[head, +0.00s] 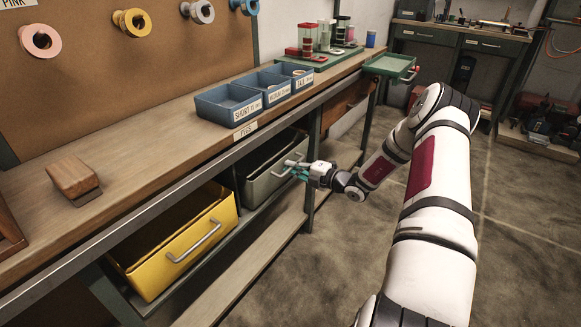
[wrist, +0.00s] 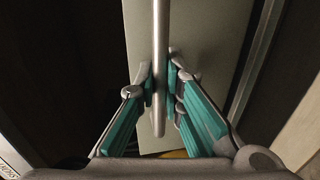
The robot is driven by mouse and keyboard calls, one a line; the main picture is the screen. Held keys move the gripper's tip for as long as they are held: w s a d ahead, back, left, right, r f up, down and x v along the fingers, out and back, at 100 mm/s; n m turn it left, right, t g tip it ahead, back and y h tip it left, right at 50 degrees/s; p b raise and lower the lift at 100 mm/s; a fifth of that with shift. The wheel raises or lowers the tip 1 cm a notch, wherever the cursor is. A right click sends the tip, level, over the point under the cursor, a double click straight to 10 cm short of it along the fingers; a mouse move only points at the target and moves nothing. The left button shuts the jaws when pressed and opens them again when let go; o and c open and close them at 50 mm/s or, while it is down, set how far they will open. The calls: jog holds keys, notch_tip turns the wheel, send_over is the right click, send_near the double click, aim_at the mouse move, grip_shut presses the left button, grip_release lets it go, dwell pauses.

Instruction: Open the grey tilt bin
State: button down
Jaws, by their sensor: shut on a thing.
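The grey tilt bin (head: 262,187) hangs under the workbench, right of the yellow bin, and leans outward at its top, so part of its dark inside shows. Its bar handle is at the front. My gripper (head: 291,170) is at the bin's front, at the handle. In the wrist view the handle (wrist: 160,60) runs between the two teal fingers of my gripper (wrist: 160,85), which are closed around it. The grey front panel (wrist: 205,40) of the bin lies behind the handle.
The yellow bin (head: 172,265) is tilted open to the left. On the bench (head: 150,150) stand blue trays (head: 228,106) and a wooden block (head: 72,175). A lower shelf (head: 250,265) runs beneath the bins. The floor (head: 330,280) in front is clear.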

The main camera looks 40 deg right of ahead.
jog(key=shift+s+d+f+t+y+b, duration=0.25)
jog(key=shift+s+f+t+b, duration=0.2)
jog(key=shift+s+f+t, duration=0.2)
jog(key=shift+s+d+f+t+y+b, duration=0.3)
jog(key=shift+s+f+t+b, duration=0.2)
jog(key=shift+s+t, duration=0.25)
jog(key=shift+s+d+f+t+y+b, duration=0.25)
jog(key=shift+s+f+t+b, duration=0.2)
jog(key=shift+s+f+t, duration=0.2)
jog(key=shift+s, duration=0.1)
jog(key=c, duration=1.7)
grip_release()
jog(key=v, duration=1.1)
jog(key=shift+s+d, duration=0.15)
jog(key=shift+s, duration=0.25)
